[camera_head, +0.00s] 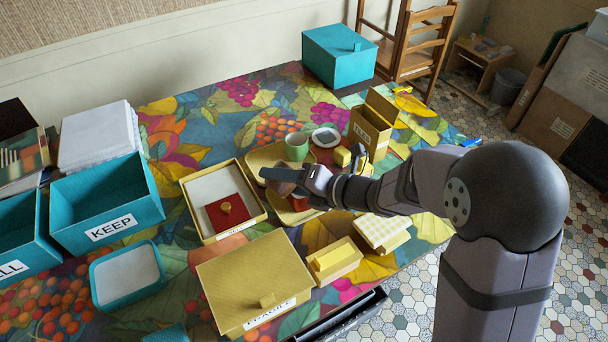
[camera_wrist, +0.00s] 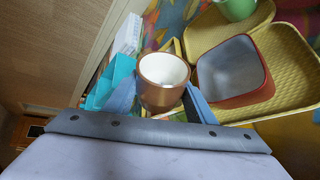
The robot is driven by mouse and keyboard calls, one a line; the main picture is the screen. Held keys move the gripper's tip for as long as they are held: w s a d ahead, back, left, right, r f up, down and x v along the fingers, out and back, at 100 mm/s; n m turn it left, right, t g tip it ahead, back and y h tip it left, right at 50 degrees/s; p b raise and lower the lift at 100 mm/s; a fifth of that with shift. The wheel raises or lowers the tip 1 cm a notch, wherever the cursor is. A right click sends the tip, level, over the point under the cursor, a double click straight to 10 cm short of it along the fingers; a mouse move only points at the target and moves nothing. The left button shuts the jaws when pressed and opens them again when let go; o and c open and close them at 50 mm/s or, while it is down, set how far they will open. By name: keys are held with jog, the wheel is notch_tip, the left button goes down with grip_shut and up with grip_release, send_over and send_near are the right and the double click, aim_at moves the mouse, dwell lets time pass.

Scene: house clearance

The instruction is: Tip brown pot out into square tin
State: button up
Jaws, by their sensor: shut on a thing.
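My gripper (camera_wrist: 162,100) is shut on the brown pot (camera_wrist: 160,97), with one finger on each side of it. The pot has a coppery brown outside and a pale inside; I cannot make out any contents. In the head view the pot (camera_head: 279,184) shows dark at the end of my gripper (camera_head: 287,178), above the yellow trays. The square tin (camera_wrist: 262,93), red outside and grey inside, stands open on a yellow woven tray, right of the pot in the wrist view. In the head view only a bit of the tin shows below my gripper.
A green cup (camera_head: 297,146) stands behind the gripper. Yellow boxes (camera_head: 253,283) stand in front, a teal KEEP bin (camera_head: 107,205) at left, and a yellow box (camera_head: 373,127) behind right.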

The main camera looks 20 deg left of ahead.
jog(key=p, duration=0.1)
jog(key=r+m+y+p, duration=0.1)
jog(key=p, duration=0.1)
jog(key=shift+w+d+m+g, duration=0.1)
jog(key=shift+w+m+g, duration=0.05)
jog(key=shift+m+g, duration=0.2)
jog(key=shift+w+d+r+m+g+y+p, duration=0.15)
jog(key=shift+w+m+p, duration=0.15)
jog(key=shift+p, duration=0.3)
jog(key=shift+w+d+r+m+g+y+p, duration=0.15)
jog(key=shift+w+p, duration=0.2)
jog(key=shift+p, duration=0.2)
jog(key=shift+w+d+f+m+g+b, duration=0.1)
jog(key=shift+f+m+g+b, duration=0.2)
jog(key=shift+f, duration=0.3)
jog(key=shift+y, duration=0.3)
jog(key=shift+w+f+m, duration=0.1)
jog(key=shift+m, duration=0.3)
jog(key=shift+w+d+r+m+g+y, duration=0.15)
jog(key=shift+w+r+m+g+y, duration=0.1)
jog(key=shift+m+y, duration=0.3)
jog(key=shift+w+d+f+m+y+b, duration=0.2)
jog(key=shift+f+m+y+b, duration=0.15)
jog(key=shift+f+m+b, duration=0.35)
jog(key=shift+w+d+r+m+y+b, duration=0.15)
jog(key=shift+w+r+m+y+b, duration=0.25)
jog(key=shift+m, duration=0.35)
